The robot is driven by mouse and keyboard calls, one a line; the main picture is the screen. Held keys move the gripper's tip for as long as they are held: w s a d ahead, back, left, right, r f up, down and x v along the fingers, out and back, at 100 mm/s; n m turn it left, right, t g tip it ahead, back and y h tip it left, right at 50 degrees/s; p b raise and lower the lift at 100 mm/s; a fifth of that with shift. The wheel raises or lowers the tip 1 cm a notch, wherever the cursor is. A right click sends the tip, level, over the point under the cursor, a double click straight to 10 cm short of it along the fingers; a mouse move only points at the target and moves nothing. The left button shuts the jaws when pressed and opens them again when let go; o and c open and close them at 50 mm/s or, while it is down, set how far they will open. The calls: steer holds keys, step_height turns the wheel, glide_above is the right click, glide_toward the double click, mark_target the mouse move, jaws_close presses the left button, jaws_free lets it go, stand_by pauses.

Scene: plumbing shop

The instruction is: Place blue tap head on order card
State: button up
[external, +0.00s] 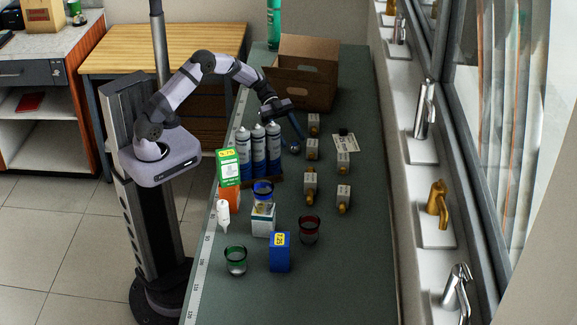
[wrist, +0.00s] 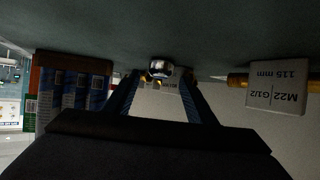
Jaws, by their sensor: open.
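The order card (external: 346,145) is a white printed slip lying on the green bench, right of my gripper. A small dark-topped knob (external: 343,131) stands at the card's far edge; it looks like a tap head, but I cannot read its colour as blue. In the wrist view a shiny round knob (wrist: 160,68) shows beyond and between my fingers, apart from them. My gripper (external: 294,147) is open and low over the bench, left of the card; its dark blue fingers also show in the wrist view (wrist: 160,95). I see nothing held between them.
Three spray cans (external: 259,150) stand left of my gripper. Several boxed brass cartridges (external: 312,150) stand around the card; one box (wrist: 275,88) is close at right in the wrist view. A cardboard box (external: 302,85) is behind. Coloured-rim glasses (external: 308,230) and a blue box (external: 280,253) stand in front.

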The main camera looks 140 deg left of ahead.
steer(key=shift+o, duration=0.3)
steer(key=s+b, duration=0.1)
steer(key=s, duration=0.3)
steer(key=s+a+b, duration=0.1)
steer(key=s, duration=0.3)
steer(key=s+a+b, duration=0.1)
steer(key=s, duration=0.4)
steer(key=shift+a+r+b, duration=0.25)
steer(key=shift+b, duration=0.15)
